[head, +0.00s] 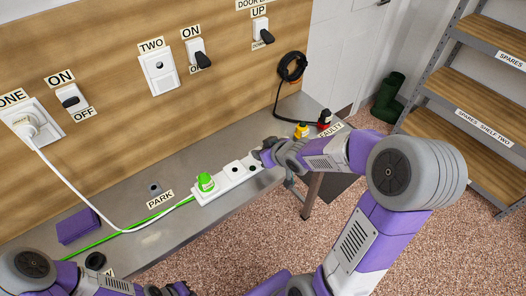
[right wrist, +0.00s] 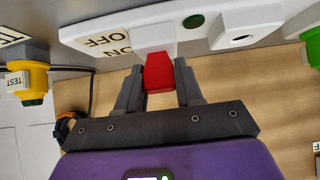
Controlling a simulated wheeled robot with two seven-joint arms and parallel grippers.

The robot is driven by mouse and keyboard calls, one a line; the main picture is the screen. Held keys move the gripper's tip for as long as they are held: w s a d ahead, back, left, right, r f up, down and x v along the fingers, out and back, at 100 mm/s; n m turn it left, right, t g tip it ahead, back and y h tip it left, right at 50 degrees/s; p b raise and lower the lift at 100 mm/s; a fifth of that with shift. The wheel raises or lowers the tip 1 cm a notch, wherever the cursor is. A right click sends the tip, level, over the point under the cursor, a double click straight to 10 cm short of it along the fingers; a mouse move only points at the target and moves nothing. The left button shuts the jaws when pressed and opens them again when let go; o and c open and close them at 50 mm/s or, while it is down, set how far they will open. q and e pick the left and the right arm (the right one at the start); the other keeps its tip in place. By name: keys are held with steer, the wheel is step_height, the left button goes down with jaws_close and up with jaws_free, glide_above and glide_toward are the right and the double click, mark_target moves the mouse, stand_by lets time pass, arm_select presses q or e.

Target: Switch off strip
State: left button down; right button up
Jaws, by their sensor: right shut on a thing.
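The white power strip (head: 212,194) lies on the steel bench, with a green plug (head: 205,182) in its left part. In the right wrist view the strip (right wrist: 130,30) has a red switch (right wrist: 159,72) beside ON and OFF labels (right wrist: 104,44) that appear upside down. My right gripper (right wrist: 160,80) is shut on the red switch, one finger on each side. In the head view my right gripper (head: 266,155) is at the strip's right end and hides the switch. Part of my left arm shows at the bottom left; its gripper (head: 180,289) is cut by the frame edge, its jaws unclear.
A yellow plug (head: 302,130) and a red-and-black plug (head: 324,118) stand by the FAULTY label (head: 330,130) near the bench's right end. A purple block (head: 78,226) lies at the left. A white cord (head: 75,193) hangs from socket ONE. Wall switches (head: 196,53) are above.

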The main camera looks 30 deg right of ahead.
steer(key=shift+w+r, duration=0.1)
steer(key=shift+r, duration=0.1)
steer(key=o, duration=1)
steer(key=shift+f, duration=0.15)
steer(key=shift+o, duration=0.2)
steer(key=p+v, duration=0.6)
steer(key=v, duration=0.1)
steer(key=shift+s+r, duration=0.2)
steer(key=shift+s, duration=0.05)
